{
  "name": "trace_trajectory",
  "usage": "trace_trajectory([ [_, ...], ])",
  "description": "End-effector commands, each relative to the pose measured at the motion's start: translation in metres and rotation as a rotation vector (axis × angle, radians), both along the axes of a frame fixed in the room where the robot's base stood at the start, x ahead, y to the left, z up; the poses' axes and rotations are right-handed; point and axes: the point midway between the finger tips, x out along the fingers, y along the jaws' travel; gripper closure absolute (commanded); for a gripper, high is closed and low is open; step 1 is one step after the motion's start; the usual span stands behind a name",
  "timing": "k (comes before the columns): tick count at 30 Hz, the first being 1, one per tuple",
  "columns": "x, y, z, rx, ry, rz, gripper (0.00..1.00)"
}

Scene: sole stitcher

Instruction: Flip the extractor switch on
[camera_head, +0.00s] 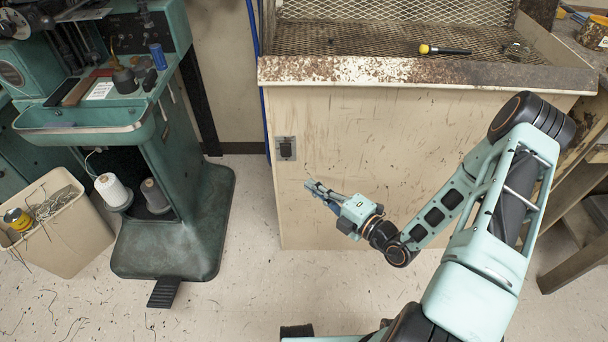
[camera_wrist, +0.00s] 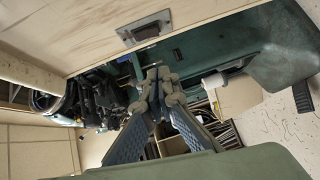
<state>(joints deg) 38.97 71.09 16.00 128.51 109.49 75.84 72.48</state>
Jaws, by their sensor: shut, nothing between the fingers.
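The switch (camera_head: 286,148) is a small dark rocker on a metal plate, set in the front panel of the cream cabinet (camera_head: 400,140) near its left edge. In the wrist view the switch plate (camera_wrist: 145,30) shows at the top, on the panel, with its dark rocker in the middle. I cannot tell which way the rocker is set. My gripper (camera_head: 311,187) is shut and empty, in front of the panel, to the right of and lower than the switch. In the wrist view my gripper (camera_wrist: 160,80) shows below the switch plate, apart from it.
A green stitching machine (camera_head: 175,200) stands to the left, with thread spools (camera_head: 112,188) on its base. A bin (camera_head: 62,232) stands at far left. A rusty mesh bench top (camera_head: 380,70) holds a yellow-handled tool (camera_head: 440,50). The floor before the cabinet is mostly clear.

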Motion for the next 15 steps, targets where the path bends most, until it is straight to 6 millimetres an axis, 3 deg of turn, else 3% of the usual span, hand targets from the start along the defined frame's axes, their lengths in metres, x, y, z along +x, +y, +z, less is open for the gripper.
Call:
trace_trajectory([
  [12, 0.061, 0.059, -0.009, -0.001, -0.004, 0.005, 1.0],
  [15, 0.077, 0.062, -0.011, -0.004, -0.005, 0.001, 1.0],
])
